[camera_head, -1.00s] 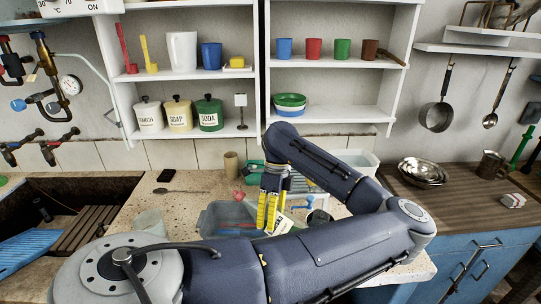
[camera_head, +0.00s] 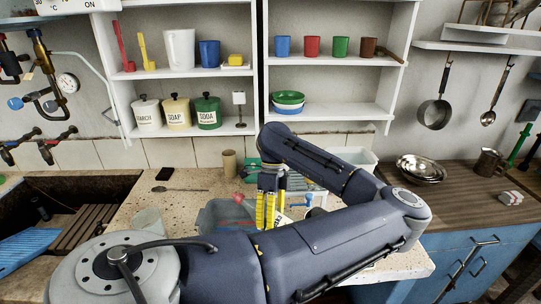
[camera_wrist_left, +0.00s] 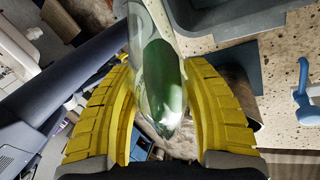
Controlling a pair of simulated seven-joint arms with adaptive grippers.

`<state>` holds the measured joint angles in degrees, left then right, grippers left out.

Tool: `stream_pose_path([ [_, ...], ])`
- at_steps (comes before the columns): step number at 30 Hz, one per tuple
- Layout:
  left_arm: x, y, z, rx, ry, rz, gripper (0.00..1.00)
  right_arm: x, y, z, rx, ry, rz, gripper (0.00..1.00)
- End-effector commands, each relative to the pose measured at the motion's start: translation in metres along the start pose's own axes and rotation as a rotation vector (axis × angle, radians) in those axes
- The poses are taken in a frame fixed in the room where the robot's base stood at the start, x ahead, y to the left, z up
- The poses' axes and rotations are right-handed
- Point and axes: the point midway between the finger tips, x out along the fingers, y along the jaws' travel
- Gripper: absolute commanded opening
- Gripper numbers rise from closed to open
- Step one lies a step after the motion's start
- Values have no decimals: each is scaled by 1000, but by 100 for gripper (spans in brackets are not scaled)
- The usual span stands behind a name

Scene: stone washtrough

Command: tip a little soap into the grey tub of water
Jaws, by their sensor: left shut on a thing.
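My left gripper (camera_head: 270,211) has yellow fingers and points down beside the grey tub. It is shut on a clear bottle with green liquid (camera_wrist_left: 163,85), which lies between the fingers in the left wrist view. In the head view, only a pale, lettered part of the held bottle (camera_head: 284,220) shows by the fingers. The grey tub (camera_head: 208,218) stands on the speckled counter just left of the gripper, partly hidden by my arm. Its grey wall also shows at the top of the left wrist view (camera_wrist_left: 247,48). My right gripper is not in view.
A blue-handled thing (camera_head: 302,204) is right of the gripper. A clear tumbler (camera_head: 148,222) stands left of the tub. A brown cup (camera_head: 229,163) and a spoon (camera_head: 182,189) are at the back. The sink (camera_head: 70,215) opens at left. Free counter lies around the spoon.

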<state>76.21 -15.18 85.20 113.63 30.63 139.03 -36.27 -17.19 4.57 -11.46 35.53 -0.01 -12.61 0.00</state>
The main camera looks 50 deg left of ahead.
Motion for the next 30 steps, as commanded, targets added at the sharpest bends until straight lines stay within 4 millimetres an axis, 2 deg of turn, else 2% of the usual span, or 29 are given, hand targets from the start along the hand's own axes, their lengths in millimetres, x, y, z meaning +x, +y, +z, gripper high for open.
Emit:
stream_pose_path([
  [30,11,-4,-2,34,94,14,9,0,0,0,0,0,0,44],
])
